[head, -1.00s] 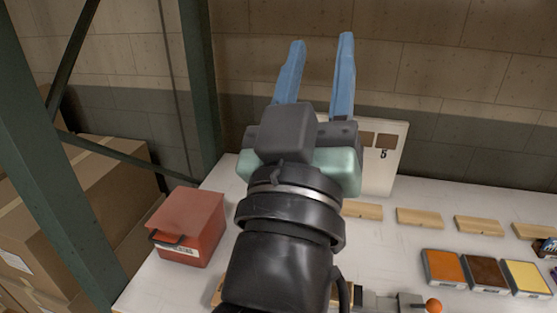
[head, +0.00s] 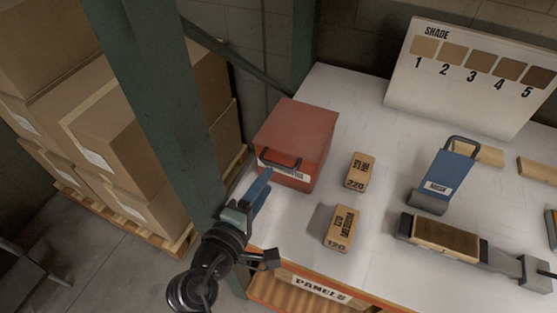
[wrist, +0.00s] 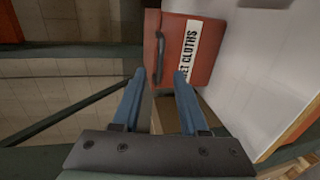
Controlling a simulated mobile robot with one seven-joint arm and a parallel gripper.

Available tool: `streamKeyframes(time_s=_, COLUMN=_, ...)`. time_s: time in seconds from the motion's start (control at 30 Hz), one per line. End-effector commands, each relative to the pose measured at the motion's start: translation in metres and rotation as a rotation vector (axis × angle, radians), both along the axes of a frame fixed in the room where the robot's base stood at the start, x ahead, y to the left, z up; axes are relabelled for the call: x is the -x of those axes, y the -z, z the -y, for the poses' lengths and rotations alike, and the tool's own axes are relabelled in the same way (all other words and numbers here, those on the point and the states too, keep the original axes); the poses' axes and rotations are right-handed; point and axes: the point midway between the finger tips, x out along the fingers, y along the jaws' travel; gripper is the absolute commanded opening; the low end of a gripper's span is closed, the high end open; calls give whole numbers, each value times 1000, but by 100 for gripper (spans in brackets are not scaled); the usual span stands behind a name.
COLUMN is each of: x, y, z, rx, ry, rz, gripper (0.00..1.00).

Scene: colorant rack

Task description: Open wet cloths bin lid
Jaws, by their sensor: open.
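The wet cloths bin (head: 297,145) is a red box with its lid shut, at the table's left end in the head view. A dark handle (head: 280,160) runs along the lid's front edge, above a white label. In the wrist view the bin (wrist: 207,55) is ahead, with its handle (wrist: 159,58) upright at its left and the label reading "ET CLOTHS". My gripper (head: 262,190) is in front of the bin, low and to its left in the head view. In the wrist view its two blue fingers (wrist: 162,76) are apart, with nothing held, just short of the handle's end.
A green rack post (head: 165,110) stands close left of my arm, with stacked cartons (head: 110,120) behind it. Two small labelled blocks (head: 359,171) lie right of the bin.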

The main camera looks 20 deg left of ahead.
Motion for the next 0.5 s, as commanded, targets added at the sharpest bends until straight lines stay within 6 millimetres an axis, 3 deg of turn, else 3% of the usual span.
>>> streamKeyframes(time_s=0.2, x=-43, y=7, z=1, rx=-2, ry=1, rz=2, gripper=43)
streamKeyframes(time_s=0.5, x=-69, y=14, z=2, rx=-4, ry=0, rz=1, gripper=43)
